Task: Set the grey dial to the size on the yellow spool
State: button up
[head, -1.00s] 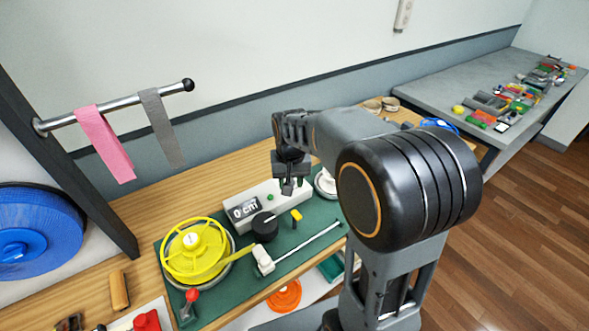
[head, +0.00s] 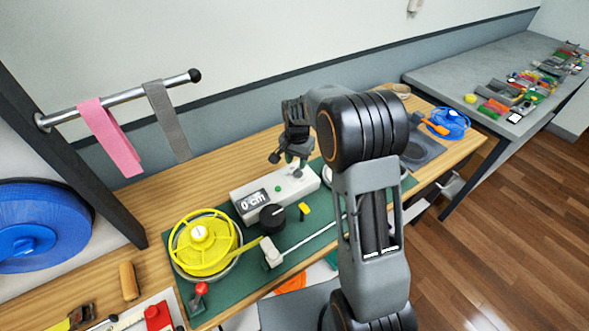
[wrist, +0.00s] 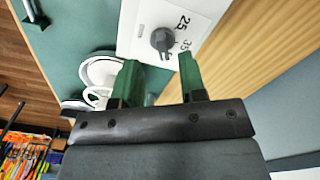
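The yellow spool (head: 203,250) lies on the green mat at the left, with a white label on its hub too small to read. The grey dial (wrist: 163,40) is a small knob on a white face; the numbers 25 and 35 show beside it in the wrist view. That face is on the white box (head: 243,203), whose display reads "0 cm". My gripper (head: 288,158) is above the box's right end in the head view. In the wrist view my gripper's (wrist: 162,75) two green fingers are apart with nothing between them; the dial is beyond the tips, not touched.
A black knob (head: 272,217) is on the front of the box, with a yellow lever (head: 304,209) beside it. A white slider (head: 271,255) sits on a rail in front. Pink and grey straps (head: 110,138) hang from a bar at the left.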

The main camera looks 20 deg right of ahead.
aim_at(296, 172)
jog(key=shift+f+p, duration=0.3)
jog(key=shift+f, duration=2.25)
jog(key=shift+c, duration=0.4)
